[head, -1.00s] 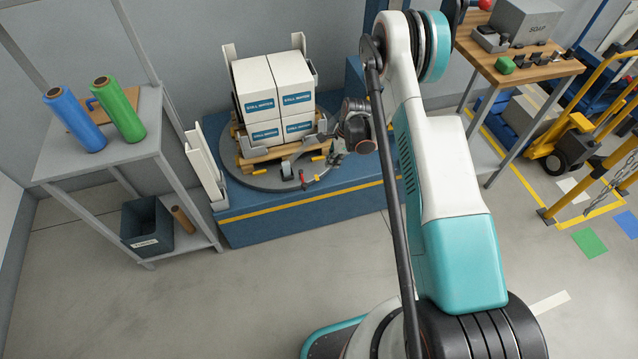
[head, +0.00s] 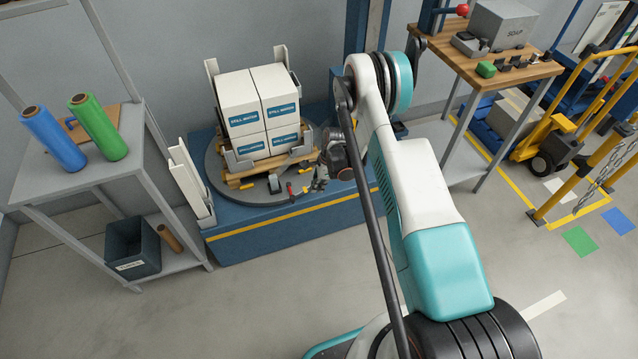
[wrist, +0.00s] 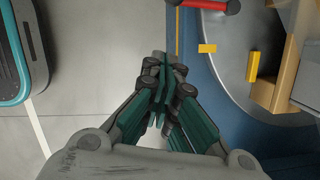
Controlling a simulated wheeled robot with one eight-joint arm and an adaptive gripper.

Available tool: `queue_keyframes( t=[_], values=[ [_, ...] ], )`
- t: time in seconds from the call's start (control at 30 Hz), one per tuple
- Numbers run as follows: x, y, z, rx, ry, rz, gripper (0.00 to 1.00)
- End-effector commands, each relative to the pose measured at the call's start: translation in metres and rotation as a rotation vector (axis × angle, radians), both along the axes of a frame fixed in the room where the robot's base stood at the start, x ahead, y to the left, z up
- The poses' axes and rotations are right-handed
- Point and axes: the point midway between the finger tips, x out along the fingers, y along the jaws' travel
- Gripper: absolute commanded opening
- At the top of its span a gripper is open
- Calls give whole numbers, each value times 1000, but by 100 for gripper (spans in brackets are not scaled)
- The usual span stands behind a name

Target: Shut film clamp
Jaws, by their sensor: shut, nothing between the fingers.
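The film clamp (head: 290,188) appears as a small red-handled part at the front edge of the round turntable. Its fine shape and how far it stands open are too small to tell. In the wrist view, a red bar with dark ends (wrist: 208,4) lies at the top edge, partly cut off. My gripper (head: 318,183) is just right of the red part in the head view, apart from it as far as I can tell. In the wrist view my gripper (wrist: 164,66) has its fingers together, empty, below the red bar.
White boxes (head: 240,102) stand on a pallet on the grey turntable (head: 212,165), set in a blue base (head: 290,228). A rack (head: 170,262) with blue and green film rolls stands left. A wooden workbench (head: 440,60) is at right. The floor in front is clear.

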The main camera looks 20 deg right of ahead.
Motion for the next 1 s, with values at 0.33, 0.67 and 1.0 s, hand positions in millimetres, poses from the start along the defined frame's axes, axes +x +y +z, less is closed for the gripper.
queue_keyframes(
  t=[0.33,0.67,1.0],
  values=[
    [8,32,-41,0,-1,4,0],
    [12,48,-40,0,-1,1,0],
    [12,49,-39,0,0,-2,0]
  ],
)
